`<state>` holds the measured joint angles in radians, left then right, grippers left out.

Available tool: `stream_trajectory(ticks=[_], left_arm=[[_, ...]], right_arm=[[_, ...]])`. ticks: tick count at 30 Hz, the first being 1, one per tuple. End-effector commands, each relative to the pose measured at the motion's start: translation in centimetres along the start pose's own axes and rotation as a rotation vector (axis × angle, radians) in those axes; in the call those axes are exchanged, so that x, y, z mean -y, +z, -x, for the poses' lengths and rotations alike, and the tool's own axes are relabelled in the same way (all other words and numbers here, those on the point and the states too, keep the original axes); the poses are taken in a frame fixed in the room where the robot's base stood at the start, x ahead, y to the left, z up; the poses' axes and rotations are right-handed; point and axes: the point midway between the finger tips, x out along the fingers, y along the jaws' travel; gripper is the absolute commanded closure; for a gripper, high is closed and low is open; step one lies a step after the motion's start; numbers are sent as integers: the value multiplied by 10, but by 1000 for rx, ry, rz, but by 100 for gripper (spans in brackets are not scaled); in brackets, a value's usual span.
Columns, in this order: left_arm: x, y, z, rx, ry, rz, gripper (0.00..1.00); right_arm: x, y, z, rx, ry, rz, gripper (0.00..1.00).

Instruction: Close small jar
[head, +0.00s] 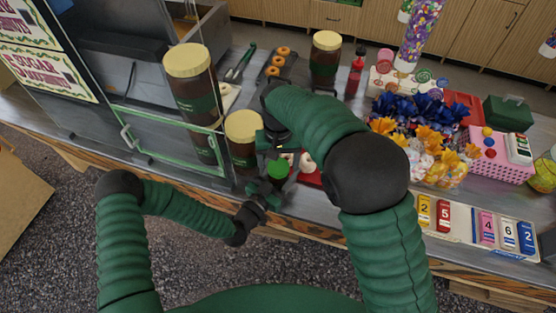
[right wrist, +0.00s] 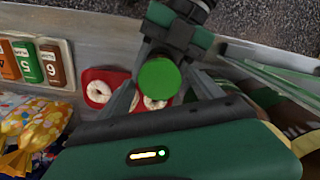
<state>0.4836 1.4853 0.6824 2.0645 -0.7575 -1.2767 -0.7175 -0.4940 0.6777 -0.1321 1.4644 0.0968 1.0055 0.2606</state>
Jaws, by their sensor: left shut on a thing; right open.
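The small jar's round green lid (head: 278,168) shows near the counter's front edge. In the right wrist view the lid (right wrist: 159,79) faces the camera and hides most of the jar beneath it. I cannot tell how tightly it sits. My left gripper (head: 262,190) is shut on the small jar from the front; it also shows in the right wrist view (right wrist: 178,38). My right gripper (head: 273,142) is open just behind and above the lid. In the right wrist view its fingers (right wrist: 163,72) stand on both sides of the lid, apparently with gaps.
A red tray (right wrist: 97,74) with white donuts lies behind the jar. Large brown jars with cream lids (head: 243,125) stand close on the left, beside a green-framed glass case (head: 165,150). Number blocks (head: 444,214) and wrapped sweets (head: 425,150) fill the right.

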Motion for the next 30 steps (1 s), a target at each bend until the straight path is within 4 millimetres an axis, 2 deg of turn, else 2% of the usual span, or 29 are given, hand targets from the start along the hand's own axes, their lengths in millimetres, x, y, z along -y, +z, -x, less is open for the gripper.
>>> stream_trajectory(ticks=[2, 16, 20, 24, 25, 30], left_arm=[[0, 0, 0, 0, 1, 1, 100], [0, 0, 0, 0, 1, 1, 100], [0, 0, 0, 0, 1, 1, 100], [0, 0, 0, 0, 1, 1, 100], [0, 0, 0, 0, 1, 1, 100], [0, 0, 0, 0, 1, 1, 100]], right_arm=[[0, 0, 0, 0, 0, 0, 33], [0, 0, 0, 0, -1, 0, 93], [0, 0, 0, 0, 0, -89, 94], [0, 0, 0, 0, -1, -94, 94], [1, 0, 0, 0, -1, -94, 44], [0, 0, 0, 0, -1, -93, 21]])
